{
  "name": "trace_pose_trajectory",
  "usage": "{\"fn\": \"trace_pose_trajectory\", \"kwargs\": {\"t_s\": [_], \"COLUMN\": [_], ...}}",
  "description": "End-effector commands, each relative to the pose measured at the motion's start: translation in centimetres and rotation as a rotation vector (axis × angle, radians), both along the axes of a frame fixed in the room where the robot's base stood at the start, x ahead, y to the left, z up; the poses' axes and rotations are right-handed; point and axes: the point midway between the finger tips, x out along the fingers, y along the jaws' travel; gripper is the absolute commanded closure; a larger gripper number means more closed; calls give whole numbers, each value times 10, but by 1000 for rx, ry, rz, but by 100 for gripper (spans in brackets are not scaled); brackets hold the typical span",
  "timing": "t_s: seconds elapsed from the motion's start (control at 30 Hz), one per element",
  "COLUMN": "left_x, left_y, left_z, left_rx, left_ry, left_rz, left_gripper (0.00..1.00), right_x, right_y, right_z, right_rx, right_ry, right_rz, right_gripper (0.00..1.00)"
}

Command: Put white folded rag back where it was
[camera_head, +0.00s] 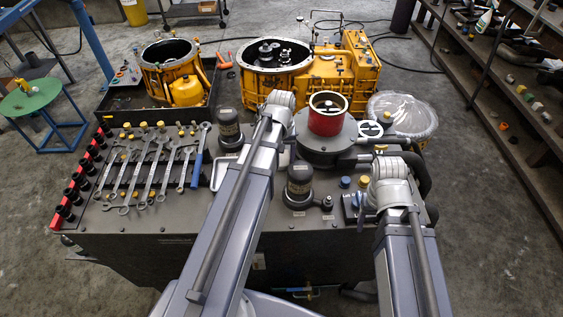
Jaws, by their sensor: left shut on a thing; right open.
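A white patch (285,154) shows just right of my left forearm; it may be the white folded rag, mostly hidden behind that forearm. My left arm reaches over the middle of the workbench, its wrist (280,99) near the yellow housing. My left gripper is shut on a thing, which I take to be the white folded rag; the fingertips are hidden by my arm. My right gripper (354,150) is open over the right side of the bench, its dark fingers pointing left towards a dark round fixture (319,146).
Wrenches (153,165) and red-black sockets (80,181) line the left of the workbench (170,222). Dark bottles (229,127) stand near the middle, and a red ring (326,123) sits on the fixture. Behind are yellow housings (349,73) and a plastic-covered bin (410,113). Shelves (520,130) stand right.

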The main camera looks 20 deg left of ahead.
Motion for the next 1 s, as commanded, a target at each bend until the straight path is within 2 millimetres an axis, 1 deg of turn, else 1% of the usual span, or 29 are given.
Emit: {"fn": "trace_pose_trajectory", "kwargs": {"t_s": [0.17, 0.27, 0.3, 0.4, 0.77, 0.87, 1.0], "left_x": [0, 0, 0, 0, 0, 0, 0], "left_y": [0, 0, 0, 0, 0, 0, 0], "left_z": [2, -2, -1, 0, 2, 8, 21], "left_rx": [0, 0, 0, 0, 0, 0, 0], "left_ry": [0, 0, 0, 0, 0, 0, 0], "left_rz": [0, 0, 0, 0, 0, 0, 0], "left_gripper": [76, 76, 29, 19, 19, 19, 19], "right_x": [0, 0, 0, 0, 0, 0, 0], "right_y": [0, 0, 0, 0, 0, 0, 0], "right_z": [2, -2, -1, 0, 3, 8, 21], "right_rx": [0, 0, 0, 0, 0, 0, 0], "right_ry": [0, 0, 0, 0, 0, 0, 0], "right_rz": [0, 0, 0, 0, 0, 0, 0], "right_gripper": [35, 35, 35, 35, 35, 35, 35]}}
